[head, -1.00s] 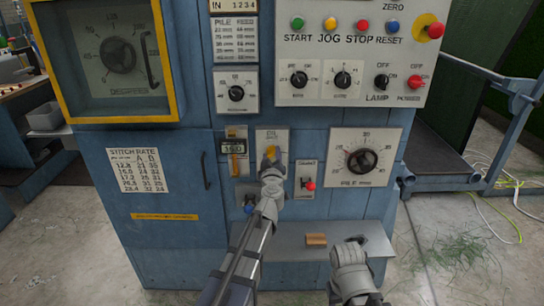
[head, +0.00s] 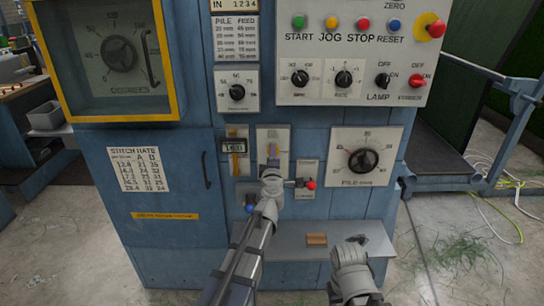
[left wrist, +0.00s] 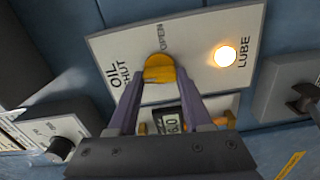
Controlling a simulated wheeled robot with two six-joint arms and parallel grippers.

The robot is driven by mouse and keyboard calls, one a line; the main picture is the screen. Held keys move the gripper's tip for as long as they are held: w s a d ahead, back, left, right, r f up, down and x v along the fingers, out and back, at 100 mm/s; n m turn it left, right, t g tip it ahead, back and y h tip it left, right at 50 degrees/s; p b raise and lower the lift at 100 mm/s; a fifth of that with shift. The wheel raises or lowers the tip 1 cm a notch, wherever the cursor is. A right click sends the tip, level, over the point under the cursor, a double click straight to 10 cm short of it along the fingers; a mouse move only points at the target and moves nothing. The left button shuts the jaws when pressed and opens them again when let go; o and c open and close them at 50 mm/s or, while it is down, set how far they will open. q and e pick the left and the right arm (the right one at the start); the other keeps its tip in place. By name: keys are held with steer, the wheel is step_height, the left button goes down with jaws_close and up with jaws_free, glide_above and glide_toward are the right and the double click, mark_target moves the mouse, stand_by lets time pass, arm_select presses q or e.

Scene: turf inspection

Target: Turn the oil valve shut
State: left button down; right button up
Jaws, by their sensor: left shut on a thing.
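The oil valve's yellow handle (left wrist: 158,68) shows in the left wrist view on a pale plate (left wrist: 180,40) marked OIL, SHUT, OPEN and LUBE. The handle lies just below the word OPEN. My left gripper (left wrist: 158,82) has its two purple fingers on either side of the handle and is shut on it. In the head view the plate (head: 273,134) is on the blue cabinet front, and my left gripper (head: 272,158) covers most of the handle. My right arm's end shows at the bottom; its finger state cannot be told.
A lit lamp (left wrist: 225,56) sits beside LUBE. A small digital readout (head: 231,145) is left of the valve plate, a red-tipped switch (head: 310,185) to its lower right, and a large dial (head: 363,160) farther right. A grey shelf (head: 285,241) with a brown block (head: 317,239) juts out below.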

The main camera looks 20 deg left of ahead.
arm_select(q)
steer(key=shift+n, duration=0.7)
steer(key=shift+c, duration=1.6)
jaws_free()
steer(key=shift+s, duration=0.1)
steer(key=v, duration=0.7)
steer(key=shift+s, duration=0.35)
steer(key=shift+d, duration=0.15)
